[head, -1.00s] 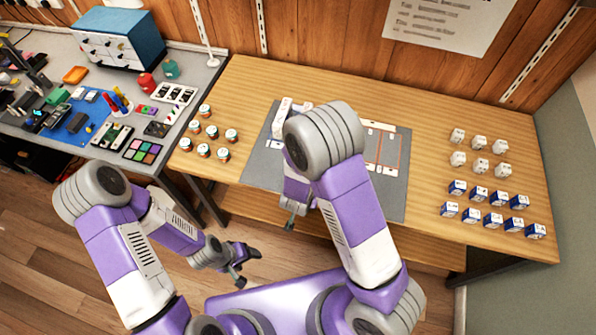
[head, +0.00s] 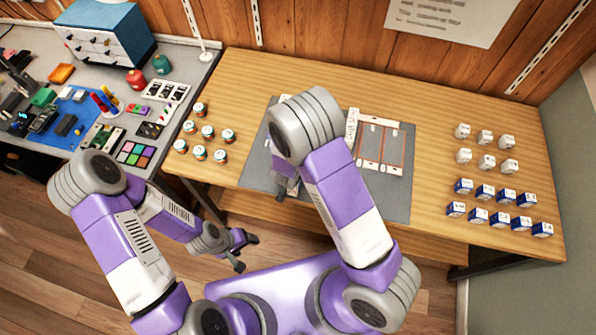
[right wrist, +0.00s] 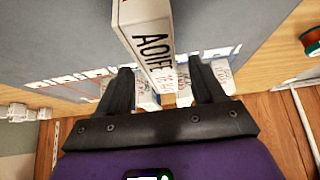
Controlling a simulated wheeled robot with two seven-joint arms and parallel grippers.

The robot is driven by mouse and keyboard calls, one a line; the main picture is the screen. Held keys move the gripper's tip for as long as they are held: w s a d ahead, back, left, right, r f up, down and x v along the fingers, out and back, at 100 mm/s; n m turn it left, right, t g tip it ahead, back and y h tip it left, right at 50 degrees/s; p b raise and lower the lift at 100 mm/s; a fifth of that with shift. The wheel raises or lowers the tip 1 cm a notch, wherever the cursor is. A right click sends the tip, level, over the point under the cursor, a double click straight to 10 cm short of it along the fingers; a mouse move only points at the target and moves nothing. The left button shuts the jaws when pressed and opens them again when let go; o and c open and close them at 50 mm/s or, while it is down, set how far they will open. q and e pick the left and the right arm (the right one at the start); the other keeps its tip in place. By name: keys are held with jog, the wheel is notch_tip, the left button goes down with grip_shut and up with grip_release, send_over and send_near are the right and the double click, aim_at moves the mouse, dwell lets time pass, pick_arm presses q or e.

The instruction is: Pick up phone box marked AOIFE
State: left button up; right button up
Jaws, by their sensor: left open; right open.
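A white phone box marked AOIFE (right wrist: 143,32) shows in the right wrist view, its black lettering running along its side. My right gripper (right wrist: 160,88) is open, with one finger on either side of the near part of this box in the picture. I cannot tell whether the fingers touch it. Other white boxes (right wrist: 222,72) lie just beyond the fingers. In the head view my right arm covers the middle of the grey mat (head: 395,200), hiding most of the gripper and the AOIFE box. My left gripper (head: 243,250) is open and empty, low in front of the table.
A white box (head: 352,124) and a red-lined frame (head: 380,165) lie on the mat. Several small jars (head: 206,132) stand left of it. Several white cubes (head: 485,137) and blue-and-white boxes (head: 484,192) stand at right. A workbench (head: 215,62) is at far left.

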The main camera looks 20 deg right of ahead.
jog(key=shift+x, duration=1.15)
jog(key=c, duration=1.3)
jog(key=shift+o, duration=0.2)
jog(key=shift+r, duration=0.15)
